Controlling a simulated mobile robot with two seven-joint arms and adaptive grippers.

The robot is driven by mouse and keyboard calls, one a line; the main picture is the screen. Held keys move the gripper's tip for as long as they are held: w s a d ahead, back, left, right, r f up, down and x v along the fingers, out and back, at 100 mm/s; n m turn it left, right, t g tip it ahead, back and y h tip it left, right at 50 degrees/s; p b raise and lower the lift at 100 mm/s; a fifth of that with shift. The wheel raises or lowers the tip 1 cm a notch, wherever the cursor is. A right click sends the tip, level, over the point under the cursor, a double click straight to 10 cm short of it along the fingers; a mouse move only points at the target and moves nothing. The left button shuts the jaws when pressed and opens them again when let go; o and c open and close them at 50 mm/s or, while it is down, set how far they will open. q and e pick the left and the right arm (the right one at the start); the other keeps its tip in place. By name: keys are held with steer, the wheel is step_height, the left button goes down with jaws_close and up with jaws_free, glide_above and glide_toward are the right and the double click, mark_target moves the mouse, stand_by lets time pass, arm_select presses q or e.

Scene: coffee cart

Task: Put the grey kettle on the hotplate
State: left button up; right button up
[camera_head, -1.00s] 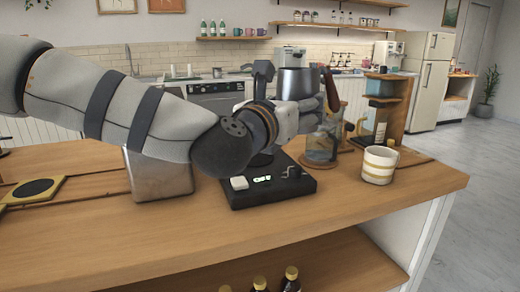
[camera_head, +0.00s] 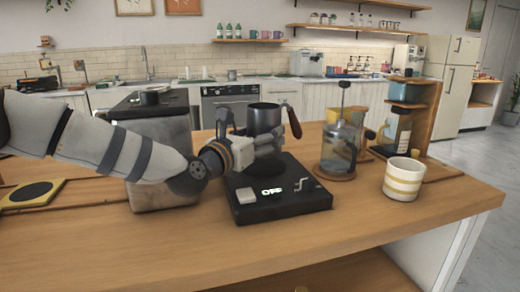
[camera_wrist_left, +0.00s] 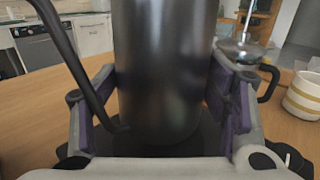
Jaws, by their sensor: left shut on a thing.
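The dark grey kettle (camera_head: 264,118) stands upright over the black hotplate (camera_head: 300,205), with its reddish-brown handle (camera_head: 292,122) at the right. My left gripper (camera_head: 266,146) is shut on its body from the left. In the left wrist view the kettle (camera_wrist_left: 160,65) fills the middle between the two purple-padded fingers, and a thin dark curved tube (camera_wrist_left: 72,55) shows at the left. The hotplate's display reads OFF. My gripper covers the kettle's lower part, and I cannot tell whether its base touches the hotplate. My right gripper is out of view.
A metal box (camera_head: 160,190) with a dark top stands left of the hotplate. A glass press (camera_head: 340,148) stands close behind right, and a striped mug (camera_head: 403,180) stands at the right. The counter in front of the hotplate is clear.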

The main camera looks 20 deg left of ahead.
arm_select(q)
step_height(320, 180, down, 3)
steer(key=shift+f, duration=0.15)
steer(key=o, duration=1.3)
steer(key=shift+f, duration=0.2)
steer(key=o, duration=0.5)
steer(key=shift+r, duration=0.1)
steer(key=shift+r, duration=0.1)
